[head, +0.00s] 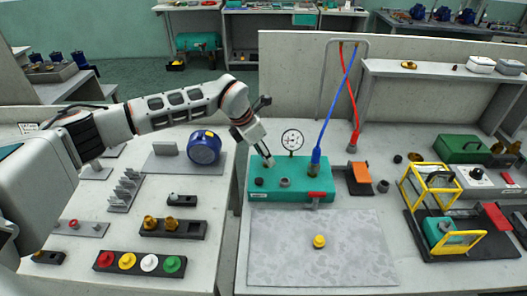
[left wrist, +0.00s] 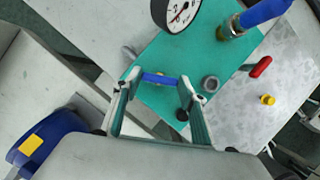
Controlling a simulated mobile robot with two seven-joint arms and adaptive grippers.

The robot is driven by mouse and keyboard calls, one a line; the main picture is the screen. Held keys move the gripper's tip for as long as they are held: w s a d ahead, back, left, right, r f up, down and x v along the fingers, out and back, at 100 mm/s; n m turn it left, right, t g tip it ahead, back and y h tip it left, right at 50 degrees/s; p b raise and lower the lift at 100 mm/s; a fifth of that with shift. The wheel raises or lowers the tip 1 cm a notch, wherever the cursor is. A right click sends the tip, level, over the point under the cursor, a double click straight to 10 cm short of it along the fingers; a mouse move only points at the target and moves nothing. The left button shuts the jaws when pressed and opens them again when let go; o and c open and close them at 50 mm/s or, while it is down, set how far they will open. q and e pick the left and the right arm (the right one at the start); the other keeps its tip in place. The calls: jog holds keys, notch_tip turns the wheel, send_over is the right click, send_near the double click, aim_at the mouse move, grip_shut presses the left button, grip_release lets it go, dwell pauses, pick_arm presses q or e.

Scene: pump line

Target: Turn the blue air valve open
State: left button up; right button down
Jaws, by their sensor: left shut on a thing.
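The teal pump block (head: 290,188) stands on the bench and also shows in the left wrist view (left wrist: 168,52). My left gripper (head: 267,159) reaches down to its back left part. In the left wrist view, the blue air valve handle (left wrist: 158,79) lies crosswise between the fingertips of my left gripper (left wrist: 157,88), which is shut on it. In the head view the fingers hide the handle. A round gauge (head: 292,140) stands upright just right of the gripper. My right gripper is not in view.
A blue hose (head: 327,125) plugs into the block right of the gauge. A red hose (head: 353,110) hangs behind. A red lever (head: 316,196) sits at the block's front right. A yellow knob (head: 319,241) stands on the mostly clear grey mat (head: 280,250).

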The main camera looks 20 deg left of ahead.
pick_arm(q)
jog(key=n+y, duration=0.1)
jog(key=n, duration=0.1)
jog(key=shift+d+n+t, duration=0.15)
jog(key=shift+n+t, duration=0.15)
jog(key=shift+n, duration=0.1)
jog(key=n+b, duration=0.1)
jog(key=n, duration=0.1)
jog(key=n+y, duration=0.1)
jog(key=n, duration=0.1)
jog(key=shift+s+d+t+y+b, duration=0.1)
jog(key=shift+d+t+y+b, duration=0.1)
jog(key=shift+t+y+b, duration=0.15)
jog(key=n+y, duration=0.1)
jog(key=n, duration=0.1)
jog(key=n+b, duration=0.1)
jog(key=n, duration=0.1)
jog(key=shift+d+n+y, duration=0.1)
jog(key=shift+n+y, duration=0.25)
jog(key=shift+n, duration=0.05)
jog(key=o, duration=1.1)
jog(key=shift+r, duration=0.15)
